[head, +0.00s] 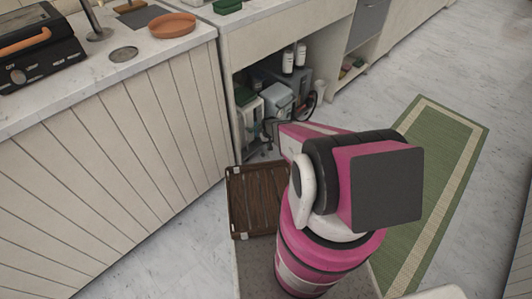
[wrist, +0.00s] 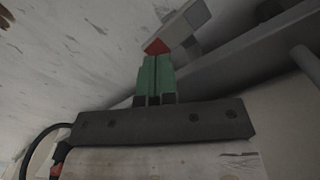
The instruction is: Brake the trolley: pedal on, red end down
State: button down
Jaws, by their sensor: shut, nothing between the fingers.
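In the wrist view, my gripper (wrist: 155,60) has its two green fingers together, with nothing between them. The red end (wrist: 157,46) of the pedal is right at the fingertips; I cannot tell whether they touch. The light grey pedal (wrist: 187,22) runs from the red end up and to the right. Whether the red end is up or down is not clear from this angle. In the head view, my own arm hides my gripper and the pedal. A brown slatted wooden top (head: 257,200), possibly the trolley's, shows beside my arm.
In the wrist view, a grey beam (wrist: 240,75) runs close to the right of the fingers, over pale marbled floor. In the head view, a panelled counter (head: 110,170) stands left, an open shelf with bottles (head: 288,60) behind, and a green rug (head: 440,190) right.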

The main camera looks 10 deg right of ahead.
jog(key=shift+f, duration=1.45)
dwell(0.8)
jog(key=shift+r, duration=3.55)
